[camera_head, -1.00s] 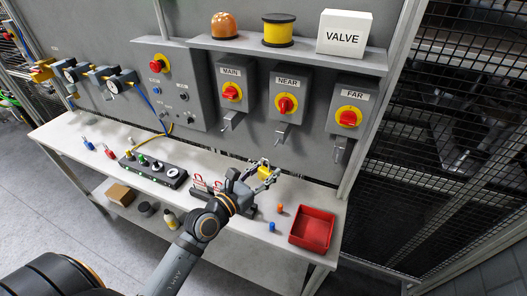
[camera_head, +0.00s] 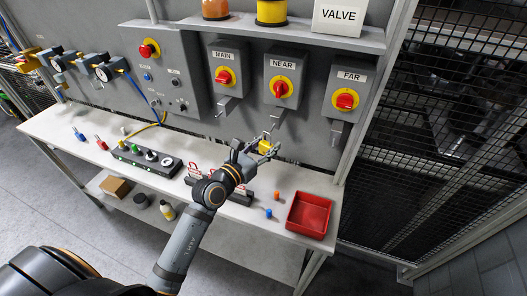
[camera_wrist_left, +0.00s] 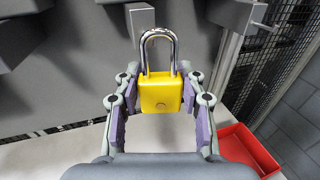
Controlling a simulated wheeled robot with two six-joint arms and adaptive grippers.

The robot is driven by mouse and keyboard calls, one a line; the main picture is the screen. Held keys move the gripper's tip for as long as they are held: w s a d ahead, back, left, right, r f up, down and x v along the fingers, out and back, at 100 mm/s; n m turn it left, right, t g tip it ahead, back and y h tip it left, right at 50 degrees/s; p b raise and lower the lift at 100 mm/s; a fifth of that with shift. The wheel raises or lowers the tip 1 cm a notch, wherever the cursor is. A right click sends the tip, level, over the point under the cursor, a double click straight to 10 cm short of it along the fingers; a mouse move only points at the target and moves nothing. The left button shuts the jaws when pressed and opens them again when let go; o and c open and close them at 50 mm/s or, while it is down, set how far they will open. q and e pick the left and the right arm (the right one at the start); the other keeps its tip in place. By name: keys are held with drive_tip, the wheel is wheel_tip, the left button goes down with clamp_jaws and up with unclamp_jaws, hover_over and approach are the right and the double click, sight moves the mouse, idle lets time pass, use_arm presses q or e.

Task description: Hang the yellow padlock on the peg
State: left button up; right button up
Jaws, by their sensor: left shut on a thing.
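The yellow padlock (camera_wrist_left: 160,92) is upright in the left wrist view, its silver shackle (camera_wrist_left: 158,42) pointing up and closed as far as I can see. My left gripper (camera_wrist_left: 160,108) is shut on its body from both sides. In the head view the left gripper (camera_head: 262,148) holds the padlock (camera_head: 265,147) above the bench's back edge, below the NEAR switch box (camera_head: 283,76). A metal peg-like bracket (camera_head: 277,117) hangs under that box, just above the padlock; the two look apart. Which peg is meant I cannot tell. My right gripper is out of view.
The MAIN box (camera_head: 225,68) and FAR box (camera_head: 345,93) flank the NEAR box, each with a similar bracket below. A red tray (camera_head: 330,203) stands at the bench's right end. Small blue and orange pieces lie beside it. A shelf (camera_head: 300,38) juts out above the boxes.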

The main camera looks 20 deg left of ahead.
use_arm(q)
drive_tip(key=w+b, duration=0.1)
drive_tip(key=w, duration=0.1)
drive_tip(key=w+f, duration=0.1)
drive_tip(key=w, duration=0.2)
drive_tip(key=shift+d+f+b, duration=0.1)
drive_tip(key=shift+b, duration=0.25)
idle(0.6)
drive_tip(key=o, duration=1.3)
drive_tip(key=shift+s, duration=0.15)
